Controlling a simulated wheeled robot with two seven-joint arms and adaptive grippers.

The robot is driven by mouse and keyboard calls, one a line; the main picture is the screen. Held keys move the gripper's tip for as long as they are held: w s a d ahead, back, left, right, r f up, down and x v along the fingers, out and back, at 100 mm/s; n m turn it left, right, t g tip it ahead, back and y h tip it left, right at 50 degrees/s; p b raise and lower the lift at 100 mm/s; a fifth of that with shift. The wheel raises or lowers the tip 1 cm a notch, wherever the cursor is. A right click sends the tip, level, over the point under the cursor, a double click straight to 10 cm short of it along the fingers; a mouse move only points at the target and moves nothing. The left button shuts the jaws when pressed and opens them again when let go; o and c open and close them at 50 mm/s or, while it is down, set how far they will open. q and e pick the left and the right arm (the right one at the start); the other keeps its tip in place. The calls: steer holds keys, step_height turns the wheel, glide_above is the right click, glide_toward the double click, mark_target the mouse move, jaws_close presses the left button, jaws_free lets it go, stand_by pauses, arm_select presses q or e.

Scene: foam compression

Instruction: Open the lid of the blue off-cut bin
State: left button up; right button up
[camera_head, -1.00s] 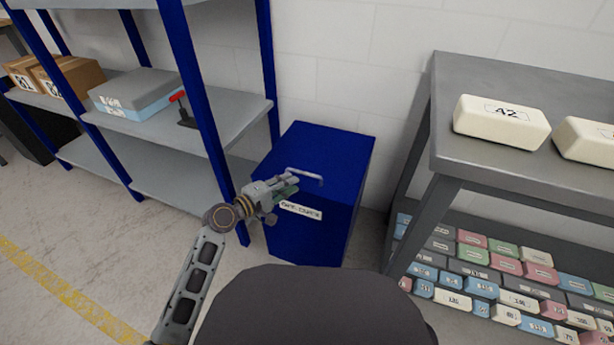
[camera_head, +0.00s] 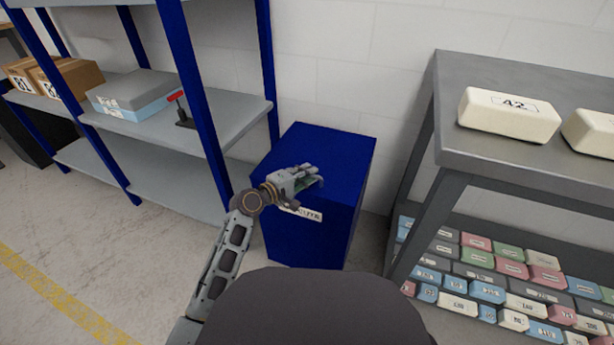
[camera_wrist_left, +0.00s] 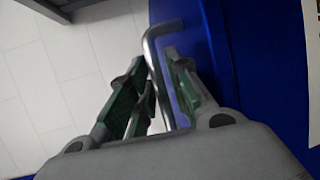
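The blue off-cut bin (camera_head: 335,150) stands against the wall between the shelf rack and the grey table, its lid down. Its white label (camera_head: 305,213) is partly covered by my left gripper (camera_head: 314,178), at the bin's front top edge. In the left wrist view the bent metal handle (camera_wrist_left: 154,62) of the bin reaches between the green-padded fingers of the left gripper (camera_wrist_left: 150,88). The fingers are apart, with a gap seen beside the bar; I cannot tell if either touches it. In the head view the gripper hides most of the handle. My right gripper is not in view.
A blue-posted shelf rack (camera_head: 205,100) stands close on the bin's left, holding boxes and a red-handled tool (camera_head: 180,108). A grey table (camera_head: 480,150) with pale foam blocks (camera_head: 508,114) is on the right, with several coloured blocks below. Open floor lies at front left.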

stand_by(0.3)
arm_select(q)
jaws_close()
steer(key=shift+r+p, duration=0.2)
steer(key=shift+p, duration=0.15)
